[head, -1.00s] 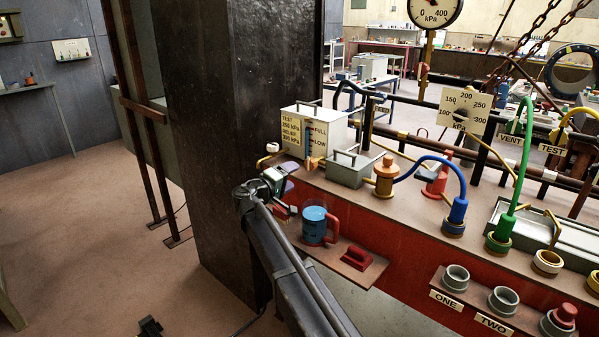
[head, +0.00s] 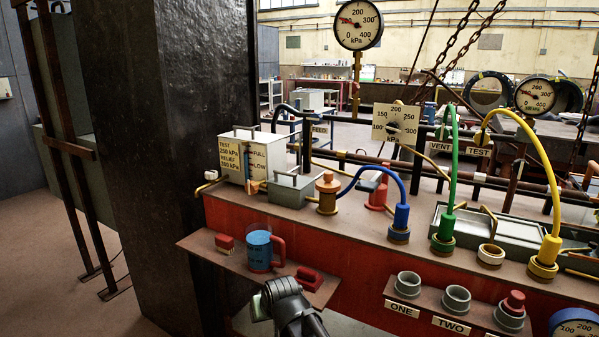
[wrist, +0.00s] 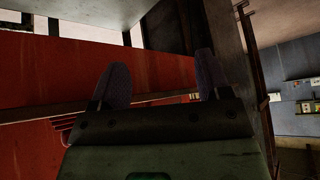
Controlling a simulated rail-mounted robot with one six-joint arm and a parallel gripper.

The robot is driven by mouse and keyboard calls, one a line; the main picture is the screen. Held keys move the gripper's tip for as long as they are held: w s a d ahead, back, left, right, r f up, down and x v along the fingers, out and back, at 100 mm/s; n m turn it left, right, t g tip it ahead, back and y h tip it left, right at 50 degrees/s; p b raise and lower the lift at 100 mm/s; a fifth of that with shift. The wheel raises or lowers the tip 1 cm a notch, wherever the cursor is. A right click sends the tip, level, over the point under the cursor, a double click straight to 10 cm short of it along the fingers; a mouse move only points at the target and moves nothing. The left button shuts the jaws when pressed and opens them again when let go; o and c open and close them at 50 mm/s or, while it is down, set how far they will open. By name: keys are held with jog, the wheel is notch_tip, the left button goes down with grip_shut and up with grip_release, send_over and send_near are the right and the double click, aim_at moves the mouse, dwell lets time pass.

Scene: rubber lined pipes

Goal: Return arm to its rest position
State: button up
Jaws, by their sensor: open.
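My gripper (wrist: 162,82) shows in the wrist view with its two dark fingers well apart and nothing between them. A red panel and a brown ledge show beyond it. In the head view my arm (head: 287,303) is low at the bottom centre, in front of the shelf with the jug. The fingers are not clear in that view.
A blue-filled jug (head: 260,248) with a red handle, a red-topped brush (head: 225,243) and a red block (head: 309,278) sit on the brown shelf (head: 202,248). A dark column (head: 165,150) stands left. Sockets ONE and TWO (head: 456,298) are right. Floor is clear at far left.

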jog(key=s+d+r+m+g+h+p, duration=0.1)
jog(key=s+d+r+g+p, duration=0.1)
jog(key=s+d, duration=0.45)
jog(key=s+d+r+m+g+h+p, duration=0.1)
jog(key=s+d+m+g+p, duration=0.15)
jog(key=d, duration=0.75)
jog(key=s+d+r+g+h+p, duration=0.1)
jog(key=s+d+r+p, duration=0.15)
jog(key=s+d, duration=0.4)
notch_tip(320, 180, up, 11)
jog(key=d+p, duration=0.2)
jog(key=p, duration=1)
jog(key=shift+w+d+g, duration=0.25)
jog(key=shift+d+g, duration=0.1)
jog(key=shift+w+m, duration=0.1)
jog(key=shift+m, duration=0.15)
